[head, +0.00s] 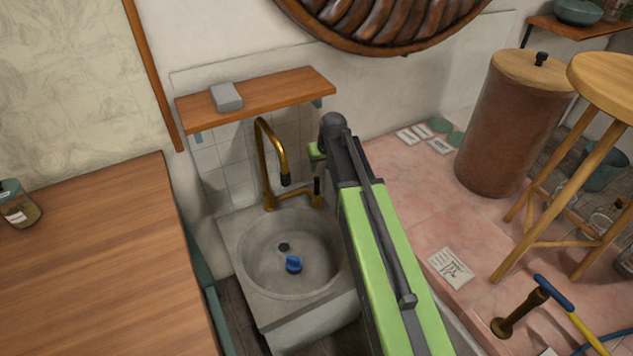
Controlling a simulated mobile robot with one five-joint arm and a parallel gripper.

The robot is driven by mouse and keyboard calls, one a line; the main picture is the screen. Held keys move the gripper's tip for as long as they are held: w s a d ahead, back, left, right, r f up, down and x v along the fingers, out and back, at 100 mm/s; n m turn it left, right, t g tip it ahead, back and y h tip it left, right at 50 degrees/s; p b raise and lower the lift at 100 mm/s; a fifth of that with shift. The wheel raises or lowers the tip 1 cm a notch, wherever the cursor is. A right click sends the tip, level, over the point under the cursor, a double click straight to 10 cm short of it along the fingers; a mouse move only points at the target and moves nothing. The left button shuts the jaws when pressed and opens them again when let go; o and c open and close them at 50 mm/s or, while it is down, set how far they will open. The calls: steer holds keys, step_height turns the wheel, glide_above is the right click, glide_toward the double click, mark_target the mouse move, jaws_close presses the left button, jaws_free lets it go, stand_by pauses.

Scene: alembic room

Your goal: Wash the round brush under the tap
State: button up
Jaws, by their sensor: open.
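A curved brass tap (271,160) stands at the back of a grey stone sink (262,296), its dark-tipped spout over the basin. A small blue thing (293,264) lies in the basin near the dark drain hole (284,247). It may be the round brush, but it is too small to tell. My green and black arm reaches up the middle of the picture, just right of the sink and tap. My gripper does not show; it seems hidden behind the arm.
A wooden shelf (275,97) with a grey block (226,97) hangs above the tap. A wooden counter (95,265) stands left of the sink. Right are a pink tiled surface (410,200), a brown lidded barrel (505,130) and a wooden stool (606,85).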

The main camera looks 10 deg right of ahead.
mark_target(315, 185)
steer(key=b+x, duration=0.5)
steer(key=x, duration=0.1)
steer(key=b+x, duration=1.1)
steer(key=shift+a+f, duration=0.25)
steer(key=shift+f, duration=0.1)
steer(key=shift+r, duration=0.1)
jaws_close()
steer(key=shift+a, duration=0.1)
